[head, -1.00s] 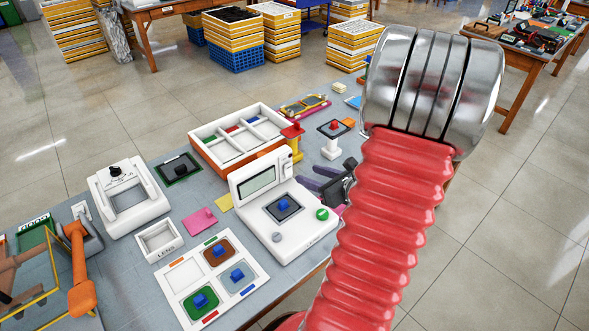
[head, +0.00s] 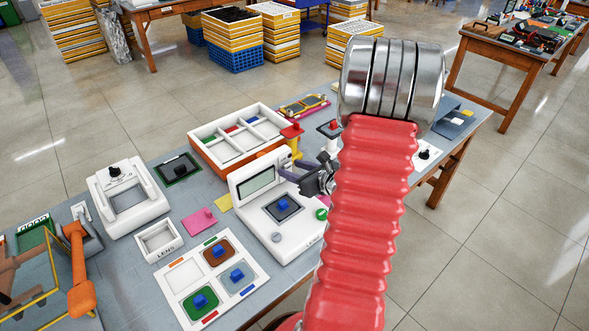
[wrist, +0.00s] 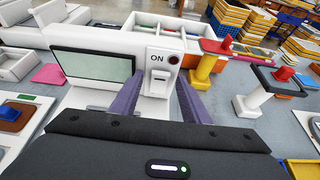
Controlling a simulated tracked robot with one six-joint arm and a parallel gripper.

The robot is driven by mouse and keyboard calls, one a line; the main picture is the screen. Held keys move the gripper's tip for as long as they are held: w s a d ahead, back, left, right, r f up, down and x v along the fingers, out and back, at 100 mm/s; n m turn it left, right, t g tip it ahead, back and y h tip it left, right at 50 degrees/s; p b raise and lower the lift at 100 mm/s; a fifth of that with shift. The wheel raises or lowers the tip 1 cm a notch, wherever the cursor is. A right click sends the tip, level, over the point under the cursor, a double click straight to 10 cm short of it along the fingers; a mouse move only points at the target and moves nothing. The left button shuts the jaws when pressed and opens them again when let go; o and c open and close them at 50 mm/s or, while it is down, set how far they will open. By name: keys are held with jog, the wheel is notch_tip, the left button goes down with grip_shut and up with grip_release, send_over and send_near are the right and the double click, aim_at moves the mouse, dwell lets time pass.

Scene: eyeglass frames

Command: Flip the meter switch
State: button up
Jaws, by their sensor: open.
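The white meter (wrist: 145,45) stands ahead in the wrist view, with a dark-framed pale screen (wrist: 92,66) on its left. An "ON" label and a small dark red round spot sit at its upper right. A white switch piece (wrist: 157,104) shows below the label, between my fingers. My gripper (wrist: 160,80) is open, with one purple finger on each side of that piece; I cannot tell if either touches it. In the head view the meter (head: 300,235) is left of my arm, and my gripper (head: 293,170) is at its upper right, partly covering it.
A partitioned tray (head: 205,155) lies behind the meter. Yellow (wrist: 205,60) and white (wrist: 262,95) stands with red tops are to the right in the wrist view. A white board with coloured squares (head: 175,280) is front left.

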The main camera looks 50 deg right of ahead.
jog(key=shift+c, duration=0.7)
jog(key=c, duration=0.9)
jog(key=shift+s+f+t, duration=0.1)
jog(key=shift+f+t, duration=0.1)
jog(key=shift+t, duration=0.5)
jog(key=shift+s+f+t, duration=0.1)
jog(key=shift+f+t, duration=0.1)
jog(key=shift+t, duration=0.5)
jog(key=o, duration=1)
jog(key=shift+o, duration=0.2)
jog(key=shift+s, duration=0.1)
